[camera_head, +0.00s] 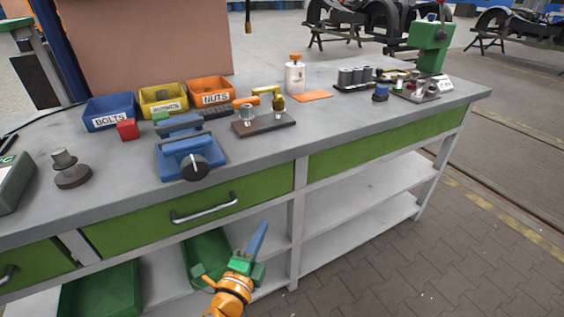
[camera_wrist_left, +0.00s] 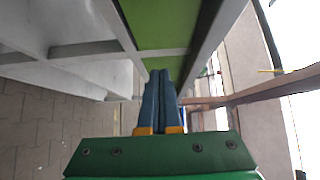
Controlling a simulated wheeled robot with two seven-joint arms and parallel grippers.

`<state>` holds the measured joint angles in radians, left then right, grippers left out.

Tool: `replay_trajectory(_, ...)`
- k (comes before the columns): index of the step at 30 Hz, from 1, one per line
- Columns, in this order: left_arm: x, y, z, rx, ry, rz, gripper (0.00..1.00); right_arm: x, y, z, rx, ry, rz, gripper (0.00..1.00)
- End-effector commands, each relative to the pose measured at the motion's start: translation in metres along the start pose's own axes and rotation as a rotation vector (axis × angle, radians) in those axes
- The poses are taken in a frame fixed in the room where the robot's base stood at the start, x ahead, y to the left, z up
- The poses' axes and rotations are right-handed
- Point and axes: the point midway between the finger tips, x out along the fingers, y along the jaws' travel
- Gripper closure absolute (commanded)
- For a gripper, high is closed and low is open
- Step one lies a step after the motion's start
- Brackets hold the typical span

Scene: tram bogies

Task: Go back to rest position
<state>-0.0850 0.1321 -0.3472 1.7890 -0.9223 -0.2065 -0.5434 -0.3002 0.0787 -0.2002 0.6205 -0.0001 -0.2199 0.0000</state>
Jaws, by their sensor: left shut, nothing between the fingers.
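My left gripper (camera_head: 259,238) is in front of the workbench, below the top's front edge and near the lower shelves. Its blue fingers are shut with nothing between them and point up. In the left wrist view the fingers (camera_wrist_left: 163,75) lie side by side, with a green drawer front (camera_wrist_left: 165,25) and white frame bars beyond them. The orange and green wrist shows at the bottom of the head view. My right gripper is not in view.
The grey workbench top (camera_head: 340,125) carries blue, yellow and orange bins (camera_head: 211,90), a blue device (camera_head: 190,158), a dark board with brass fittings (camera_head: 263,124) and a green press (camera_head: 431,45). Green bins (camera_head: 205,258) stand on the lower shelf. The paved floor (camera_head: 450,260) at right is clear.

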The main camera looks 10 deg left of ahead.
Motion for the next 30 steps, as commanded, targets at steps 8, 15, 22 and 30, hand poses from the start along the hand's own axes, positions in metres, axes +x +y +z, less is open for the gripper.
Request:
replay_trajectory(8, -0.11, 0.185, 0.03, -0.621, -0.301, 0.654, 1.0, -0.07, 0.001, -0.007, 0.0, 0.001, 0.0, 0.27)
replay_trajectory(15, -0.316, 0.275, 0.032, -1.1, -0.886, 1.048, 1.0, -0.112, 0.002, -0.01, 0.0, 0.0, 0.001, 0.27)
replay_trajectory(22, -0.39, 0.285, 0.026, -1.22, -1.131, 1.118, 1.0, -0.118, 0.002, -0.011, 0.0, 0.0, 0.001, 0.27)
replay_trajectory(30, -0.39, 0.287, 0.026, -1.219, -1.131, 1.118, 1.0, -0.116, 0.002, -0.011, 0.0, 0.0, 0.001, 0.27)
